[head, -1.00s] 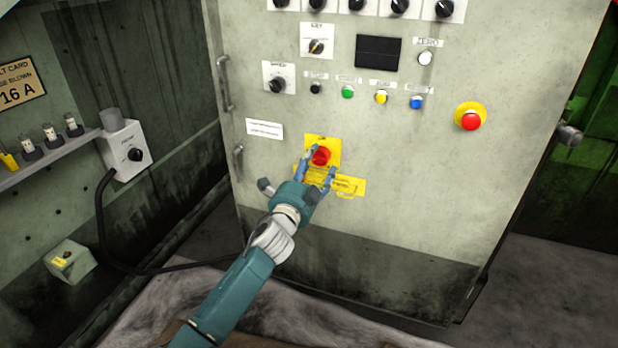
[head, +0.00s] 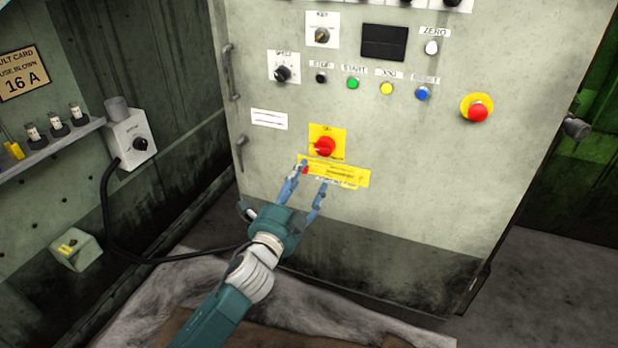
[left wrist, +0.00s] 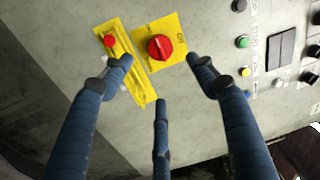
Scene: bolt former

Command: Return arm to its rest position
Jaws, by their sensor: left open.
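My left arm (head: 222,305) reaches in from the bottom of the head view. My left gripper (head: 309,174) is open and empty in front of the grey cabinet (head: 410,190). Its fingertips are just below a red rotary knob (head: 325,146) on a yellow plate, overlapping a yellow strip (head: 345,174) under it. In the left wrist view the blue fingers are spread, with the red knob (left wrist: 160,47) beyond them and the yellow strip (left wrist: 125,62) beside it. Nothing is between the fingers. My right gripper is not in view.
The cabinet carries a row of buttons (head: 387,89), a speed knob (head: 282,74) and a red emergency button (head: 477,109). A shelf with fuses (head: 56,130) and a switch box (head: 131,140) stand at the left. A black cable (head: 112,225) hangs there.

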